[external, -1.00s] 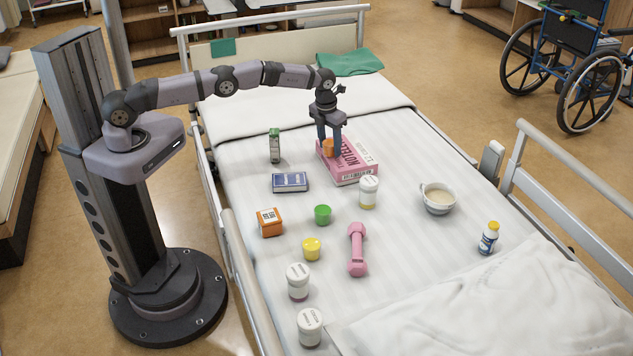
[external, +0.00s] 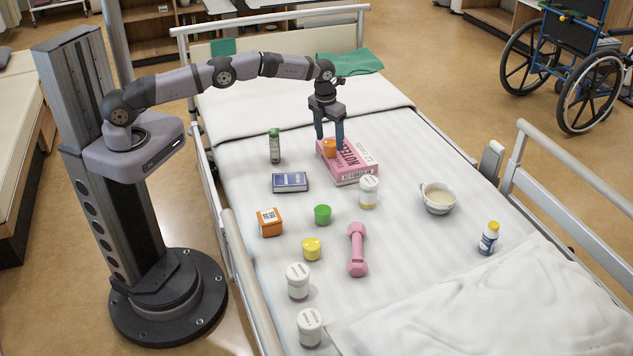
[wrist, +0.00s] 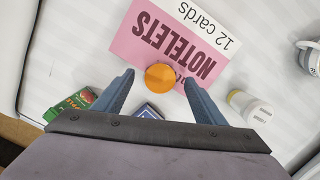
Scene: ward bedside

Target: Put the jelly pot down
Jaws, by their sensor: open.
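The orange jelly pot (external: 329,148) stands on the left part of the pink-and-white notelets box (external: 352,166), which lies flat on the bed. In the wrist view the pot (wrist: 160,77) shows its round orange top against the box (wrist: 172,42). My gripper (external: 329,142) is open above the pot, one finger to each side. In the wrist view my open fingers (wrist: 159,79) stand apart with clear gaps to the pot, so nothing is held. The pot's underside is hidden.
A white-lidded jar (external: 368,191) is close in front. Green (external: 322,214) and yellow (external: 311,249) pots, a pink dumbbell (external: 357,249) and a cup (external: 438,198) are nearer.

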